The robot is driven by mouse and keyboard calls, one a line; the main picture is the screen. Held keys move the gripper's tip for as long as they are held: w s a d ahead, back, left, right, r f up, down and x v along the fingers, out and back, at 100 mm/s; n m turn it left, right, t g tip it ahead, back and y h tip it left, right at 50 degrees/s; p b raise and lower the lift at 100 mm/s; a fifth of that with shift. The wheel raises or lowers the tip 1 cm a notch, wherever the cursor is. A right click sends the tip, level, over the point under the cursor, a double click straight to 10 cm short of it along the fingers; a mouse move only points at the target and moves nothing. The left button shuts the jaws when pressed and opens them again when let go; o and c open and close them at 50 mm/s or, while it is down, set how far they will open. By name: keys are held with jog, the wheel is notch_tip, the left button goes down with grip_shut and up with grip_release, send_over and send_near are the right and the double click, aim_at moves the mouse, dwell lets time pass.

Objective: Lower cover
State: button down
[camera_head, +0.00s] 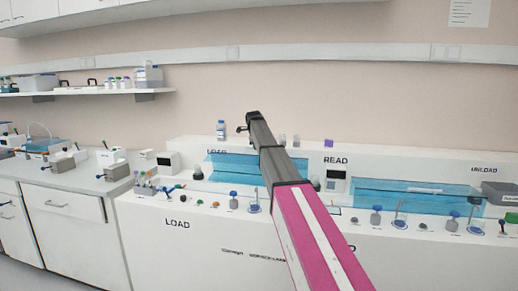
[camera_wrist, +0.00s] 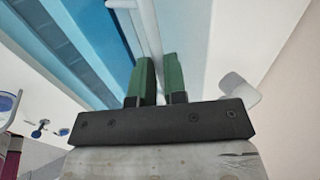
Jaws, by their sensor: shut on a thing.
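A translucent blue cover (camera_head: 232,165) is on the left part of the white machine, by the word LOAD. My arm crosses in front of it and hides part of it. In the wrist view the blue cover (camera_wrist: 85,35) fills the upper left, with a pale strip along its edge. My gripper (camera_wrist: 160,78) has its green fingers on either side of this strip and is shut on it. In the head view only a small dark part of the gripper (camera_head: 242,128) shows, near the top of the machine. How far the cover is tilted is hard to tell.
A second blue cover (camera_head: 430,200) is on the right, by UNLOAD. A small screen box (camera_head: 336,182) stands between them under READ. Several knobs and small caps line the front ledge. A counter (camera_head: 75,175) with small lab items is at the left; a shelf (camera_head: 75,93) hangs above.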

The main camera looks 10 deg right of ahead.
jog(key=s+a+t+h, duration=0.1)
jog(key=s+a+t, duration=0.15)
jog(key=s, duration=0.35)
jog(key=s+a+t+h, duration=0.1)
jog(key=s+a+t, duration=0.15)
jog(key=s, duration=0.35)
jog(key=s+a+f, duration=0.4)
jog(key=s+f, duration=0.5)
jog(key=s, duration=0.2)
jog(key=shift+s+f+t, duration=0.25)
jog(key=shift+s+t, duration=0.05)
jog(key=shift+s, duration=0.1)
jog(key=c, duration=1.2)
grip_release()
jog(key=shift+c, duration=0.2)
jog(key=shift+r, duration=0.1)
jog(key=shift+c, duration=0.3)
jog(key=v, duration=1)
jog(key=shift+s+a+r, duration=0.2)
jog(key=shift+s+r, duration=0.05)
jog(key=shift+c, duration=0.7)
